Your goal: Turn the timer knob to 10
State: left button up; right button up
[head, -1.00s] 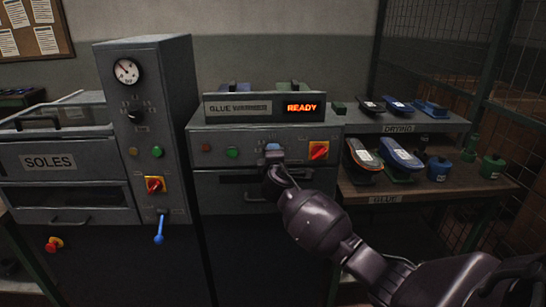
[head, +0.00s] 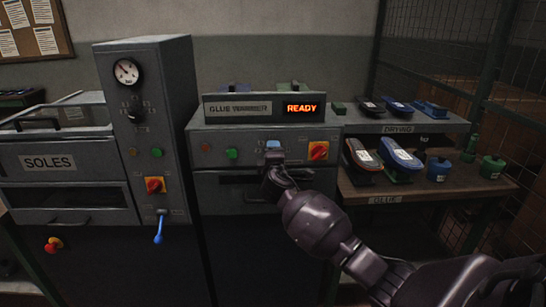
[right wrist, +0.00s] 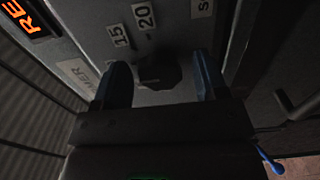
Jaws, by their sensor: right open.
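My right gripper (head: 273,147) is at the front panel of the grey glue warmer (head: 222,137), between a green button and a red-and-yellow switch. In the right wrist view its two blue fingers (right wrist: 162,80) are open. A dark knob (right wrist: 160,71) shows between them, with gaps visible on both sides. Labels 15 (right wrist: 118,35) and 20 (right wrist: 144,16) lie beside the knob. The knob's pointer and any 10 mark cannot be made out. In the head view the gripper hides this knob. My left gripper is not in view.
The READY display (head: 301,108) is lit above the panel. The red-and-yellow switch (head: 318,150) is close right of my gripper, the green button (head: 232,154) left. A press column (head: 150,90) with gauge and blue lever (head: 159,230) stands left. Shelves with shoes (head: 400,155) stand right.

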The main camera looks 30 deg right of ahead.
jog(key=v, duration=1)
jog(key=shift+s+a+p, duration=0.25)
jog(key=shift+s+p, duration=0.05)
jog(key=shift+p, duration=0.15)
